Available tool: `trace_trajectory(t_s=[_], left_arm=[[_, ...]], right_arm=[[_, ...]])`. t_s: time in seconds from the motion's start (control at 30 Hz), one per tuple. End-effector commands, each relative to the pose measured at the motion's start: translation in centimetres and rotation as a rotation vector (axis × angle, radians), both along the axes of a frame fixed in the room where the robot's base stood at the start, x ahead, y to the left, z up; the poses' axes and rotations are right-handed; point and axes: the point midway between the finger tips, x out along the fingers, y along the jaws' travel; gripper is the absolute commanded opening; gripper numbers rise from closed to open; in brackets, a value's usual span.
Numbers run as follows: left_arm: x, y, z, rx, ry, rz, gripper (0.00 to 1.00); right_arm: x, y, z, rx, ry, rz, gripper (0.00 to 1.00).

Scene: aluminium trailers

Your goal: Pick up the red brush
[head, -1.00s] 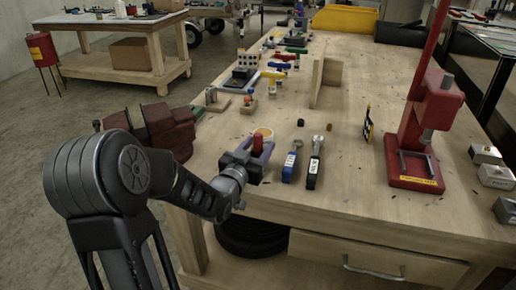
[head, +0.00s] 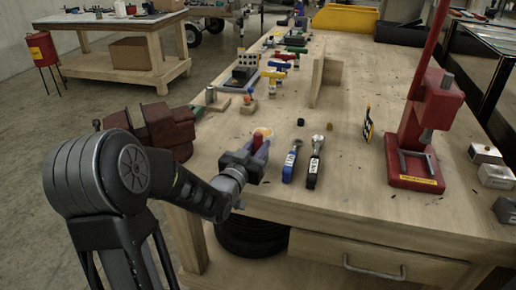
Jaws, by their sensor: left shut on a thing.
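The red brush (head: 258,138) stands between the fingers of my left gripper (head: 257,153), near the front left edge of the wooden workbench (head: 350,207). Only its red upper part shows; the rest is hidden by the gripper. The left gripper is shut on it. A pale round patch (head: 264,131) shows on the bench just behind the brush. I cannot tell whether the brush touches the bench. My right gripper is not in view.
Two tools, one with a blue handle (head: 289,167) and one with a black handle (head: 314,168), lie just right of the gripper. A red vise (head: 165,130) is at the left edge. A red press (head: 421,130) stands at right. The bench's front middle is clear.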

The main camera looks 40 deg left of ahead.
Motion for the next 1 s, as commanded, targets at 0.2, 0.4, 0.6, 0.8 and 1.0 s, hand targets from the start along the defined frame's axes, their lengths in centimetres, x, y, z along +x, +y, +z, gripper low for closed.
trace_trajectory(t_s=[0.2,0.4,0.6,0.8,1.0], left_arm=[[0.0,0.0,0.0,0.000,0.000,0.000,0.00],[0.0,0.0,0.3,0.000,-0.001,0.000,0.00],[0.0,0.0,2.5,0.001,-0.006,0.001,0.00],[0.0,0.0,6.5,0.001,-0.007,0.001,0.00],[0.0,0.0,9.4,0.001,-0.004,0.000,0.00]], right_arm=[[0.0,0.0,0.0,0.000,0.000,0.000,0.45],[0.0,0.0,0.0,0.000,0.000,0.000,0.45],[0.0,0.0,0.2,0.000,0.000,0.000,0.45],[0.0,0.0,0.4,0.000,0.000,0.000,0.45],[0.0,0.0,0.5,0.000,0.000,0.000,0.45]])
